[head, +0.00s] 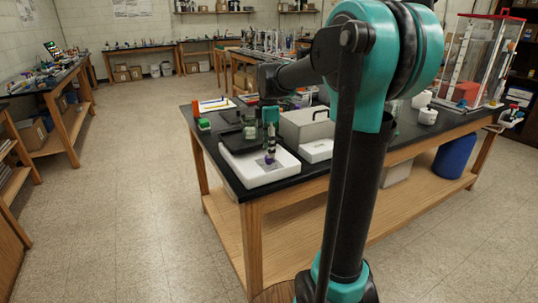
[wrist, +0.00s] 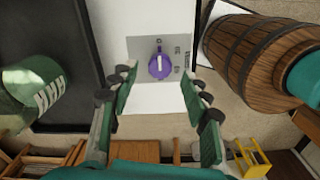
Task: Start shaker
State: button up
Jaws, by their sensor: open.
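The shaker is a white box (head: 258,176) on the black bench top, with a dark platform that shows at left in the wrist view (wrist: 66,60). Its purple knob (wrist: 160,66) sits on a grey panel (wrist: 139,46) with small dark marks; a pale pointer line runs roughly up and down across it. The knob also shows as a purple spot in the head view (head: 269,161). My gripper (wrist: 158,78) is open, its two green-padded fingers on either side of the knob in the picture. I cannot tell whether they touch it.
A green vessel with white marks (wrist: 38,84) stands at the left of the wrist view, by the platform. A grey case (head: 305,127) and a small white box (head: 316,151) stand right of the shaker. The floor left of the bench is clear.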

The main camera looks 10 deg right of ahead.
jog(key=shift+f, duration=1.65)
grip_shut()
